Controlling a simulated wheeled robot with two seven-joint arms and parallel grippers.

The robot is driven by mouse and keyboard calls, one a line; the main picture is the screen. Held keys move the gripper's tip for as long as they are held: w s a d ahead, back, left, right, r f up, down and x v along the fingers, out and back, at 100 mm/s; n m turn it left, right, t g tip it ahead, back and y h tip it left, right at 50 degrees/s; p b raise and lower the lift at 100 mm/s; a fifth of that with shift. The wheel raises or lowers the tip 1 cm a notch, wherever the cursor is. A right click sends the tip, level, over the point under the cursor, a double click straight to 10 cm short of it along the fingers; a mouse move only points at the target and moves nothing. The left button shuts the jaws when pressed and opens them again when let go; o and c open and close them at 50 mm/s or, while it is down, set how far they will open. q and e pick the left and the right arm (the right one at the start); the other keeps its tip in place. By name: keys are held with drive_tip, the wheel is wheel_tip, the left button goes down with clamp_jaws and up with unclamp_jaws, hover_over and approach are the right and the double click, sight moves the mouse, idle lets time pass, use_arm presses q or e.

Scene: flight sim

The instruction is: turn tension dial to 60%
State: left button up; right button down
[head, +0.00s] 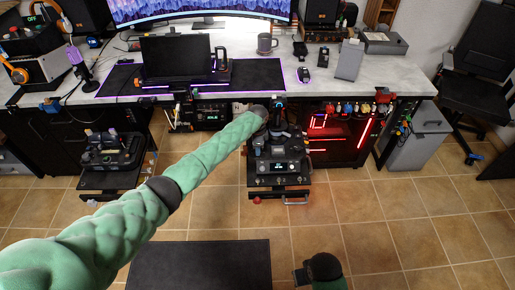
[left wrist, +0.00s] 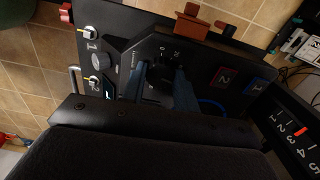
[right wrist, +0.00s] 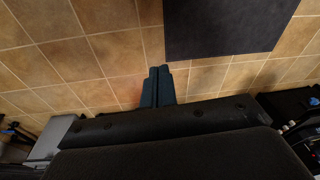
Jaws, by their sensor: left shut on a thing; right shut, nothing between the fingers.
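The black control panel (head: 285,180) with switches and a small lit display stands below the desk. In the left wrist view the panel (left wrist: 118,50) carries a dark round dial (left wrist: 163,68) with white scale marks. My left gripper (left wrist: 162,84) has its blue fingers on both sides of this dial and is shut on it. The fingers and dark housing hide part of the dial, and its exact setting is not readable. In the head view my left arm reaches the panel's back. My right gripper (right wrist: 158,84) is shut and empty, above the floor.
A grey knob (left wrist: 98,60), toggle switches and red and blue framed switch plates (left wrist: 223,80) sit close around the dial. An orange-brown lever (left wrist: 190,25) rises at the panel's edge. The desk (head: 345,85) is behind; a dark mat (head: 200,265) lies on open tiled floor.

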use_arm(q)
drive_tip(key=shift+r+m, duration=0.1)
drive_tip(key=shift+m, duration=0.8)
use_arm(e)
drive_tip(key=shift+w+r, duration=0.2)
drive_tip(key=shift+r, duration=0.8)
drive_tip(key=shift+f, duration=0.15)
use_arm(q)
drive_tip(key=o, duration=1)
use_arm(e)
drive_tip(key=shift+s+d+f, duration=0.1)
drive_tip(key=shift+s+f, duration=0.05)
